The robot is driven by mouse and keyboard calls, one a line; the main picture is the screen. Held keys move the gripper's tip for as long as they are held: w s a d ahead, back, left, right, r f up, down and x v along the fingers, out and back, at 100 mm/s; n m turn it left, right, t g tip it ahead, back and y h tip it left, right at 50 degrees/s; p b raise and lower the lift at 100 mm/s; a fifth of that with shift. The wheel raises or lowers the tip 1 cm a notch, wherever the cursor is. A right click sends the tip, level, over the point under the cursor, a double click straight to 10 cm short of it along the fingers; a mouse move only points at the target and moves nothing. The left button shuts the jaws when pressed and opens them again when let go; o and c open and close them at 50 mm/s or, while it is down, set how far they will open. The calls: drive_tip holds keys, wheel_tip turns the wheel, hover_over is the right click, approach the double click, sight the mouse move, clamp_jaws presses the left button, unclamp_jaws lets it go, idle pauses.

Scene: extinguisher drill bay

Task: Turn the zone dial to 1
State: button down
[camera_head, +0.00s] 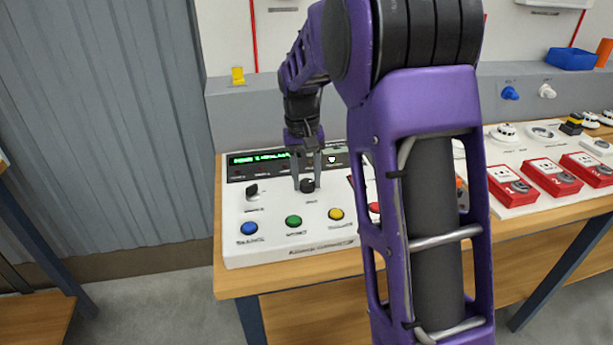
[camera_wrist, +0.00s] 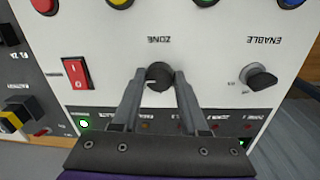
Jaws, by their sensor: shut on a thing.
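The zone dial (camera_wrist: 159,77) is a black round knob with a light pointer mark, below the label ZONE, which reads upside down in the wrist view. My gripper (camera_wrist: 159,84) is shut on it, with one finger on each side. In the head view the dial (camera_head: 307,186) sits on the white control panel (camera_head: 270,257), and my gripper (camera_head: 307,183) reaches down to it from above. The dial's number marks are too small to read.
An ENABLE knob (camera_head: 252,191) is left of the dial. Blue (camera_head: 249,228), green (camera_head: 293,221) and yellow (camera_head: 336,214) buttons line the panel's front. A red rocker switch (camera_wrist: 76,73) shows in the wrist view. Red call-point boxes (camera_head: 553,174) stand at right. My arm hides the panel's right part.

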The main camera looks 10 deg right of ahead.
drive_tip(key=n+p, duration=0.2)
drive_tip(key=n, duration=0.2)
drive_tip(key=shift+d+r, duration=0.1)
drive_tip(key=shift+r, duration=0.05)
drive_tip(key=n+p, duration=0.2)
drive_tip(key=n, duration=0.2)
drive_tip(key=shift+n, duration=0.3)
drive_tip(key=n+p, duration=0.2)
drive_tip(key=n, duration=0.2)
drive_tip(key=shift+d+t, duration=0.1)
drive_tip(key=shift+t, duration=0.2)
drive_tip(key=shift+n+p, duration=1.05)
drive_tip(key=shift+n, duration=1.25)
drive_tip(key=shift+c, duration=2.2)
unclamp_jaws()
